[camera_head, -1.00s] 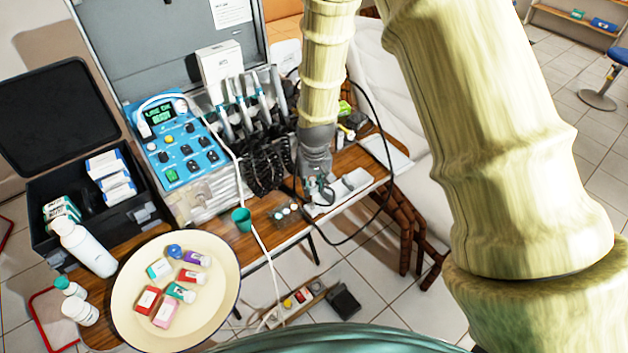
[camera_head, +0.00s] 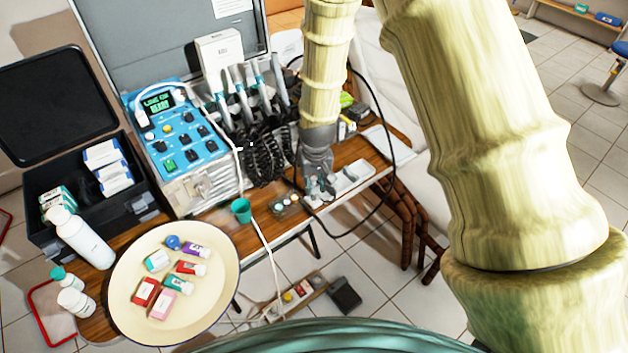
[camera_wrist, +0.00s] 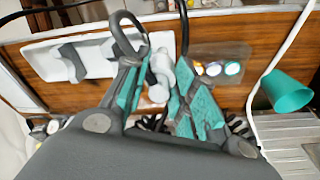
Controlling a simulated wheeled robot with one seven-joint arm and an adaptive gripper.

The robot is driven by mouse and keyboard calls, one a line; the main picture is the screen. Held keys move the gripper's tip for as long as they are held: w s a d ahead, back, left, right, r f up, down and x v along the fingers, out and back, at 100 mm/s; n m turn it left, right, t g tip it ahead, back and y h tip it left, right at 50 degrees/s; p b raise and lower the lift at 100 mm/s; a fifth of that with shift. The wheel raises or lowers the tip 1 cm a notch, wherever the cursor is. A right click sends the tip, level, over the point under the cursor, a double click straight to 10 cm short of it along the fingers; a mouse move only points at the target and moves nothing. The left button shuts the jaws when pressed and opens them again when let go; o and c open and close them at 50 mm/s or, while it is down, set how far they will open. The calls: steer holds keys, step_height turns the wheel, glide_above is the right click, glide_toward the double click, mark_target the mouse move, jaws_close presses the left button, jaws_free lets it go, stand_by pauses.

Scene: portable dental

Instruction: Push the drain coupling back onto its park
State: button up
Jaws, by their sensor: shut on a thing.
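My gripper (camera_wrist: 163,66) is shut on a pale grey-white piece (camera_wrist: 160,80), seen between its teal finger pads in the wrist view; it appears to be the drain coupling, but the fingers hide much of it. Dark hoses run close by at the top of that view. A white holder plate (camera_wrist: 97,63) with grey fittings lies just left of the fingers and may be the park. In the head view my gripper (camera_head: 318,187) is low at the table's front edge, beside the white holder (camera_head: 352,174). I cannot tell whether the coupling touches the holder.
A green cup (camera_head: 241,209) and a clear tray of small round pots (camera_head: 285,204) stand left of my gripper. The blue control unit (camera_head: 183,140) and coiled black hoses (camera_head: 266,160) are behind. A black hose (camera_head: 391,130) loops right. A round cream tray (camera_head: 215,315) is front left.

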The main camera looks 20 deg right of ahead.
steer(key=shift+f, duration=0.25)
stand_by(0.8)
steer(key=shift+f+b, duration=0.35)
steer(key=shift+f, duration=0.7)
steer(key=shift+f, duration=0.7)
stand_by(1.0)
steer(key=o, duration=1.1)
steer(key=shift+r, duration=0.1)
steer(key=shift+s+a+r, duration=0.1)
steer(key=shift+s+r, duration=0.2)
steer(key=shift+r, duration=1.65)
steer(key=shift+s+d+r, duration=0.1)
steer(key=shift+s+r, duration=0.2)
steer(key=shift+r, duration=1.6)
steer(key=shift+s+a+r, duration=0.1)
steer(key=shift+s+r, duration=0.2)
steer(key=shift+r, duration=1.65)
steer(key=shift+f, duration=0.1)
